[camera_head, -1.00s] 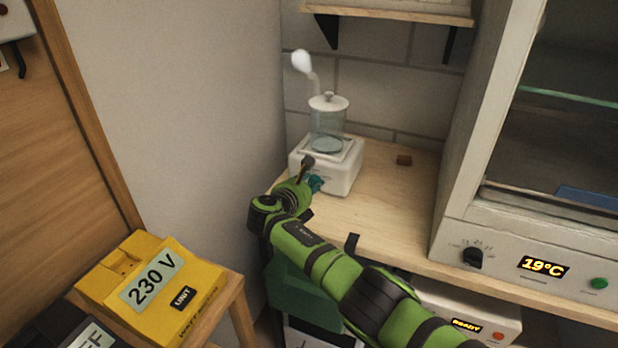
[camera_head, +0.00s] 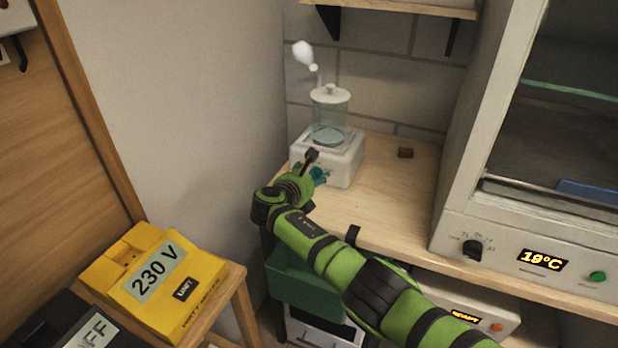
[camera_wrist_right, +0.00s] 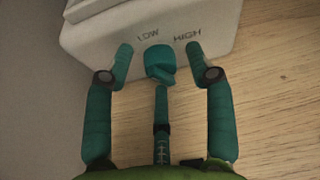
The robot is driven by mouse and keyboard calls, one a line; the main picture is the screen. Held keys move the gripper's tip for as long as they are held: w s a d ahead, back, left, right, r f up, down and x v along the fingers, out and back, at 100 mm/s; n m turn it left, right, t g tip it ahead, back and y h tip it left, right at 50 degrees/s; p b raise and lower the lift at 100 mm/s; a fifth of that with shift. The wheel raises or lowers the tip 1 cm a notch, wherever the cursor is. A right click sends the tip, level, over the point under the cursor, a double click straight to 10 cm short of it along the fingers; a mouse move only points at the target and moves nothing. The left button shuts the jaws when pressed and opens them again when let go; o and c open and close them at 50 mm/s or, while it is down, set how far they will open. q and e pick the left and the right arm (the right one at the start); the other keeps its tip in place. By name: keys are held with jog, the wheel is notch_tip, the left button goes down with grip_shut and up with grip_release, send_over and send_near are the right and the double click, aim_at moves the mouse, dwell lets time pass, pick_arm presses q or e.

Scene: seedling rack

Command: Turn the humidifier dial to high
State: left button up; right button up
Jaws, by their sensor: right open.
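The humidifier (camera_head: 342,168) is a white box with a clear tank and white lid on the wooden bench, with a puff of mist above. In the right wrist view its front (camera_wrist_right: 95,38) carries LOW and HIGH marks. A teal block just below and between the marks appears to be the dial (camera_wrist_right: 159,62). My right gripper (camera_head: 316,177) is at this front face. It is open, with one teal finger on each side of the dial and a middle finger below it. I cannot tell whether any finger touches the dial. My left gripper is not in view.
A glass-fronted cabinet (camera_head: 455,215) with a black knob and a 19°C display stands at the right. A wall is close on the left. A yellow 230 V box (camera_head: 205,285) sits lower left.

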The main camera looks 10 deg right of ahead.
jog(key=v, duration=1.2)
